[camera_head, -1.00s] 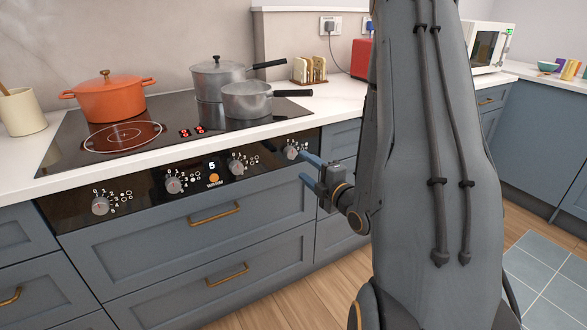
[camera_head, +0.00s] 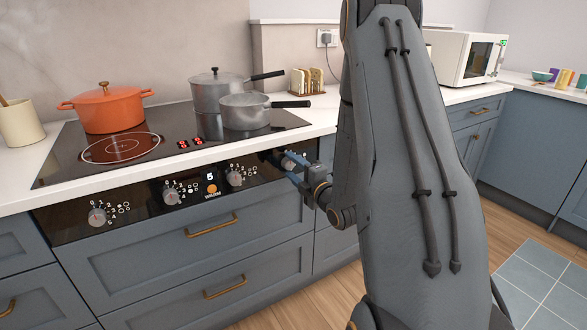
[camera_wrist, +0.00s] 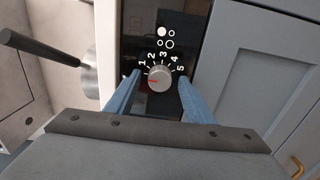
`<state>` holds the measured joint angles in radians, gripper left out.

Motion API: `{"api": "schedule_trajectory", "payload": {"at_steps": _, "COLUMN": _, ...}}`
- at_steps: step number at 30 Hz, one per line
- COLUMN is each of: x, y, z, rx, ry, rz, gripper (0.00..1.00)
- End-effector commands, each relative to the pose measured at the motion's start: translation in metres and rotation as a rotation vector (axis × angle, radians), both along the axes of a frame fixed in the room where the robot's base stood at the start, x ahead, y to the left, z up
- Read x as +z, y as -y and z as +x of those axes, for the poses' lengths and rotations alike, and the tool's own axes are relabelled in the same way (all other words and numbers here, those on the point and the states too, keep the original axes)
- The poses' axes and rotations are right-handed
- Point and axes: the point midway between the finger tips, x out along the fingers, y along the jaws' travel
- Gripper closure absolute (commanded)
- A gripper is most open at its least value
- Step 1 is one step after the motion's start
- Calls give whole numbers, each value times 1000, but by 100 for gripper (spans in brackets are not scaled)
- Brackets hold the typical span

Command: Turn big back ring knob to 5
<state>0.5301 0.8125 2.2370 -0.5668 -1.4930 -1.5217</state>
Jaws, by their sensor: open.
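The rightmost grey knob (camera_head: 288,163) on the black control panel is partly covered by my gripper (camera_head: 282,163). In the wrist view the knob (camera_wrist: 160,77) sits between the two blue fingertips of my open gripper (camera_wrist: 159,80), with a small gap visible on each side. Its red pointer aims left, just below the 1. The numbers 1 to 5 run clockwise over the top of the dial, with 5 at the right. Circle symbols stand above it, the big left one filled white. Any 0 mark is not visible, perhaps behind the left finger.
Other knobs (camera_head: 97,216) line the panel, beside a small display reading 5 (camera_head: 211,177). On the hob are an orange pot (camera_head: 108,110), a grey lidded pot (camera_head: 211,92) and an open saucepan (camera_head: 246,113). Drawer handles (camera_head: 212,226) project below.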

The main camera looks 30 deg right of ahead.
Motion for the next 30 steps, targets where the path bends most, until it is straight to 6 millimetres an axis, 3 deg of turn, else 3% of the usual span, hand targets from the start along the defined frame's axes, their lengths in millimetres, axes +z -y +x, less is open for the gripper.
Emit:
{"api": "schedule_trajectory", "payload": {"at_steps": 2, "x": 0, "y": 0, "z": 0, "rx": 0, "ry": 0, "rz": 0, "gripper": 55}}
{"api": "schedule_trajectory", "payload": {"at_steps": 9, "x": 0, "y": 0, "z": 0, "rx": -1, "ry": 0, "rz": 0, "gripper": 93}}
{"api": "schedule_trajectory", "payload": {"at_steps": 20, "x": 0, "y": 0, "z": -1, "rx": -1, "ry": -3, "rz": 64, "gripper": 93}}
{"api": "schedule_trajectory", "payload": {"at_steps": 30, "x": 0, "y": 0, "z": -1, "rx": -1, "ry": -12, "rz": 318, "gripper": 93}}
